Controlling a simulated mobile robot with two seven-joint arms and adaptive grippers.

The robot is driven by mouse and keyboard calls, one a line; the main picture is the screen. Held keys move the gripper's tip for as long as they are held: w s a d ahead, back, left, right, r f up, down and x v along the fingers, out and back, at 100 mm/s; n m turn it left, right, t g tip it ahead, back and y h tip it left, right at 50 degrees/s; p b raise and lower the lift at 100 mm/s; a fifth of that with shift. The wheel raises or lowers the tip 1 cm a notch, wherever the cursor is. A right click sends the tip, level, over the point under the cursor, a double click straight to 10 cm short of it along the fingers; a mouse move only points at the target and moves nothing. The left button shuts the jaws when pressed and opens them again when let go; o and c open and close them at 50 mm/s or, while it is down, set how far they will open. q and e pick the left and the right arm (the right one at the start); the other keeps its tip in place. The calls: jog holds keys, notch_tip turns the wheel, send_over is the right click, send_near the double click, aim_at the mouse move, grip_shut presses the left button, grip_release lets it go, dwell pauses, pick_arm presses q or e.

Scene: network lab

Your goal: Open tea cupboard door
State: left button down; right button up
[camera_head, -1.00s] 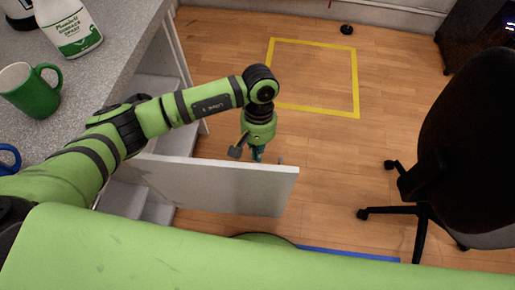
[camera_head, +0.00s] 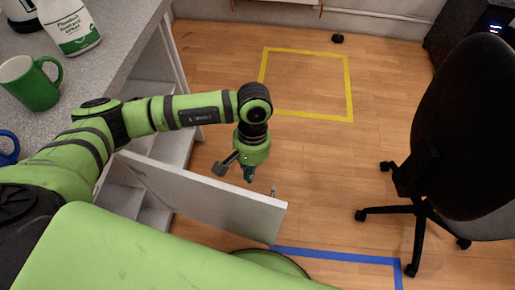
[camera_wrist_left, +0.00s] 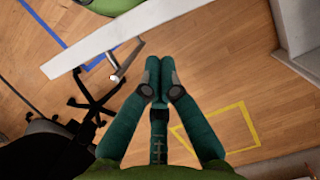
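The tea cupboard door (camera_head: 205,195) is a white panel standing swung out from the cupboard below the counter. Its small metal handle (camera_head: 273,191) is near the free end. The wrist view also shows the door (camera_wrist_left: 105,38) and its handle (camera_wrist_left: 116,66). My left gripper (camera_head: 248,174) hangs on the handle side of the door, close to that face and apart from the handle. In the wrist view its teal fingers (camera_wrist_left: 159,68) are together at the tips with nothing visible between them. Whether it touches the door cannot be told. My right gripper is out of view.
The grey counter (camera_head: 105,60) holds a green mug (camera_head: 32,84), a spray bottle (camera_head: 70,25) and a blue mug (camera_head: 8,150). A black office chair (camera_head: 465,130) stands at the right. The wooden floor with yellow tape (camera_head: 350,85) and blue tape (camera_head: 340,256) is mostly clear.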

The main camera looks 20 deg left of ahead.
pick_arm(q)
jog(key=v, duration=1.2)
jog(key=shift+d, duration=0.15)
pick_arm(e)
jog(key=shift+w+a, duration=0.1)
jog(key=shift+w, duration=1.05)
